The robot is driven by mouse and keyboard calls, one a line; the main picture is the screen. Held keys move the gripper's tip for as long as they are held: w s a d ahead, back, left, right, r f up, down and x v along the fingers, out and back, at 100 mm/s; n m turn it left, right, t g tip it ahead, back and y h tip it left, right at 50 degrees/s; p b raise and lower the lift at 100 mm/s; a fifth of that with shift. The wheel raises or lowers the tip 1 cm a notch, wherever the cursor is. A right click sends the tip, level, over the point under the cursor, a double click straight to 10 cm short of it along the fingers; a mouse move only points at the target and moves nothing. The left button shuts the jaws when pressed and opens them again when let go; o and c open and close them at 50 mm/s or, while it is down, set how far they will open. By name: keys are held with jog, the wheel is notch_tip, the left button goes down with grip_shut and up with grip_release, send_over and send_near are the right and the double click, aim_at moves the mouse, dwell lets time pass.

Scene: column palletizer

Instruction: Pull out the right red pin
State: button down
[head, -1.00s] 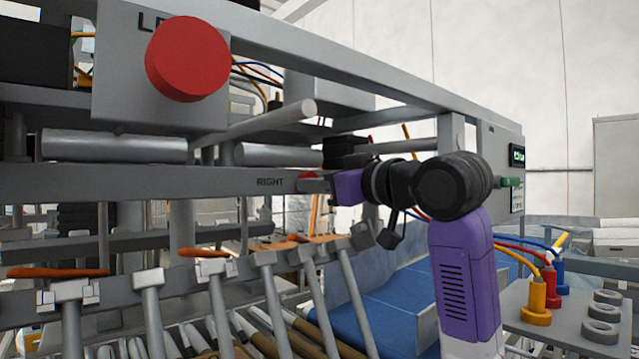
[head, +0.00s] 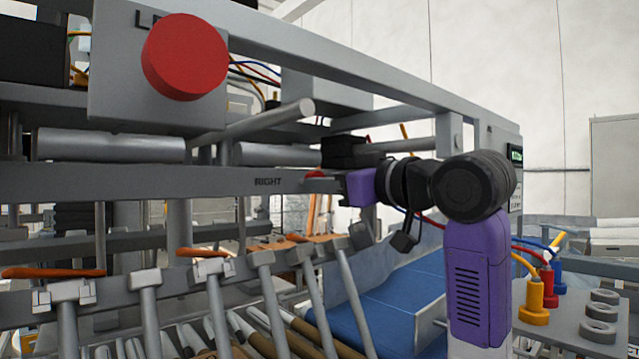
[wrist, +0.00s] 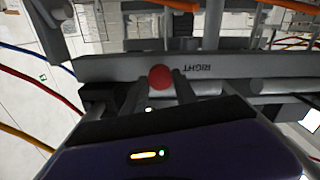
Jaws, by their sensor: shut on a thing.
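The right red pin (wrist: 160,77) shows its round red head in the wrist view, at the tips of my gripper's two fingers. In the head view the red pin (head: 319,174) is a small red patch beside the word RIGHT on the grey beam (head: 200,181). My gripper (head: 338,184) is at the beam's right part, shut on the pin. The fingers partly cover the pin in the head view. In the wrist view my gripper (wrist: 165,90) has a finger on each side of the head. The pin's shaft is hidden.
A large red round knob (head: 185,57) sits on a grey plate at upper left. A grey bar (head: 265,121) juts out above the beam. Grey posts and orange strips (head: 52,273) lie below. Cable plugs (head: 535,302) stand at lower right.

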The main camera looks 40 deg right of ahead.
jog(key=c, duration=1)
grip_release()
jog(key=shift+s, duration=0.15)
jog(key=shift+o, duration=0.2)
jog(key=shift+s, duration=0.1)
jog(key=s+b, duration=0.1)
jog(key=s, duration=0.6)
jog(key=shift+s+a+b, duration=0.2)
jog(key=shift+s+b, duration=0.1)
jog(key=shift+b, duration=0.1)
